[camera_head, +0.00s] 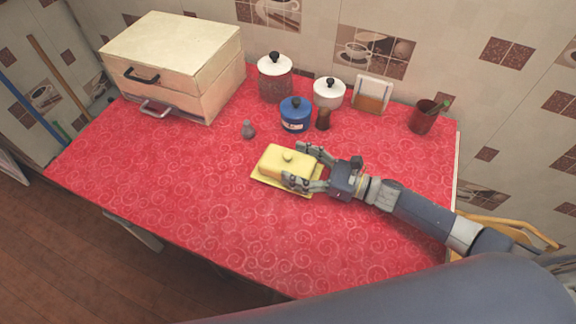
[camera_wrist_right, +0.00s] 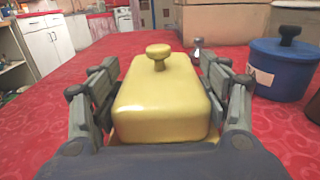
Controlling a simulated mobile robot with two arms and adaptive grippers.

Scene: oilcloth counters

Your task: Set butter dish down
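The yellow butter dish (camera_head: 279,164), a lidded block with a round knob on a flat yellow plate, is at the middle of the red counter. It looks level, and I see no clear gap under its plate. My right gripper (camera_head: 306,166) reaches in from the right with one finger along each long side of the lid, apparently closed against it. In the right wrist view the lid (camera_wrist_right: 162,105) fills the space between the fingers; the plate is mostly hidden by the gripper. My left gripper is not in view.
The red counter (camera_head: 230,215) is clear in front and left of the dish. Behind stand a small grey shaker (camera_head: 248,130), a blue pot (camera_head: 295,115), white-lidded canisters (camera_head: 328,93), a brown jar (camera_head: 323,119) and a red cup (camera_head: 423,118). A cream box (camera_head: 175,65) stands back left.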

